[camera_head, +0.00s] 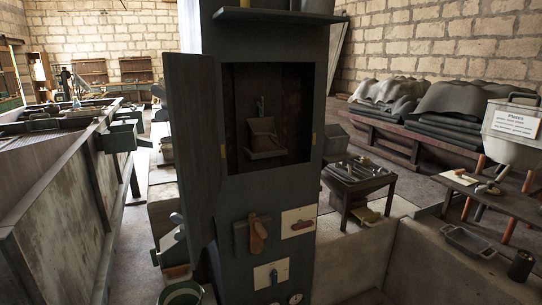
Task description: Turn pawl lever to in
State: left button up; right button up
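A dark grey-blue column (235,215) stands in the middle of the head view. Several control fittings are on its lower front. One is a brown lever (258,236) hanging down, slightly tilted, on a dark plate. To its right is a red handle (301,226), lying nearly level on a cream plate. Below is a small upright lever (274,277) on a pale plate. I cannot read a label that tells which is the pawl lever, nor any "in" mark. Neither of my grippers can be made out in this view.
The column's cabinet door (190,140) stands open to the left, beside a recess holding a brown object (262,136). A small table (358,182) with tools stands right of the column. A low wall (425,265) is at the right front. Floor shows at the left.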

aim_at(300, 225)
jog(key=z, duration=1.9)
jog(key=i, duration=1.6)
jog(key=u, duration=0.3)
